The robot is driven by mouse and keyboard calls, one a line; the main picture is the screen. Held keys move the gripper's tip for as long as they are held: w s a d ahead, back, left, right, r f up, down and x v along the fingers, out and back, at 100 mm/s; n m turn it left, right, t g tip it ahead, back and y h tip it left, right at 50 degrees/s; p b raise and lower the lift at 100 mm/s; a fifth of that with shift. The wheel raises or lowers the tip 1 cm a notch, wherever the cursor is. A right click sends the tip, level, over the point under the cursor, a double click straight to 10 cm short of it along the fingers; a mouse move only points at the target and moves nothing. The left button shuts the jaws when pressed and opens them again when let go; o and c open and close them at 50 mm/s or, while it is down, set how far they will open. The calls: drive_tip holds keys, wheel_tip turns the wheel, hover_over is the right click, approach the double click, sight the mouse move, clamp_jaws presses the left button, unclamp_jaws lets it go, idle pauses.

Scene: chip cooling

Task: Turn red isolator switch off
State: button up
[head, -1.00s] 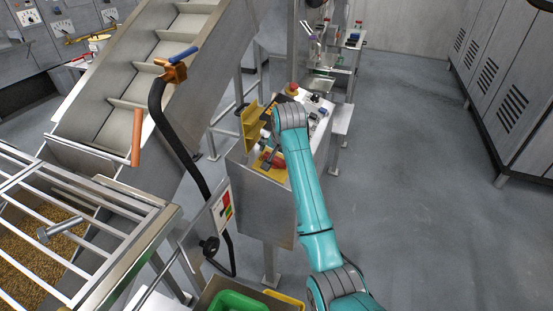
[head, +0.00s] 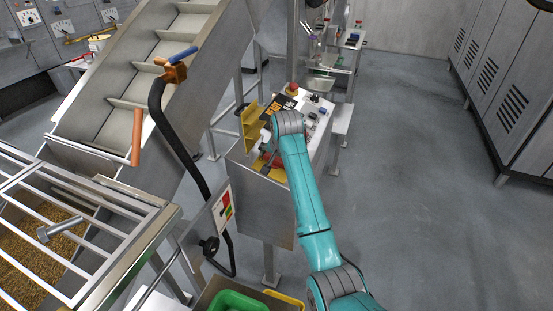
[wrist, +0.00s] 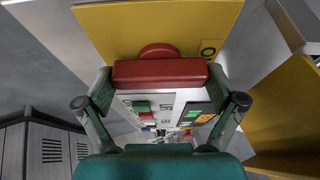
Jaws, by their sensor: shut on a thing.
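The red isolator switch handle (wrist: 160,72) is a bar lying crosswise in the wrist view, with a round red hub behind it. It sits on a yellow plate (wrist: 130,25) that bears a dark "O" mark (wrist: 208,48) beyond the bar's right end. My gripper (wrist: 160,80) has one finger at each end of the bar and is shut on it. In the head view my gripper (head: 268,158) is at the yellow switch unit (head: 252,125) on the metal console, and the red handle (head: 275,161) shows only partly behind it.
A panel with green, red and other coloured buttons (wrist: 165,108) lies just past the handle. A red mushroom button (head: 292,88) stands on the console. A yellow panel (wrist: 290,115) is close on the right in the wrist view. Open floor (head: 410,150) lies right of my arm.

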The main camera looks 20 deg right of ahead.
drive_tip(key=n+y, duration=0.1)
drive_tip(key=n, duration=0.4)
drive_tip(key=shift+t+y, duration=0.4)
drive_tip(key=n+y, duration=0.1)
drive_tip(key=n, duration=0.3)
drive_tip(key=shift+d+n+y, duration=0.1)
drive_tip(key=shift+n+y, duration=0.3)
drive_tip(key=n, duration=0.2)
drive_tip(key=n+y, duration=0.1)
drive_tip(key=n, duration=0.1)
drive_tip(key=shift+n+g+y, duration=0.8)
drive_tip(key=shift+n+y, duration=0.1)
drive_tip(key=shift+n, duration=1.4)
drive_tip(key=o, duration=0.8)
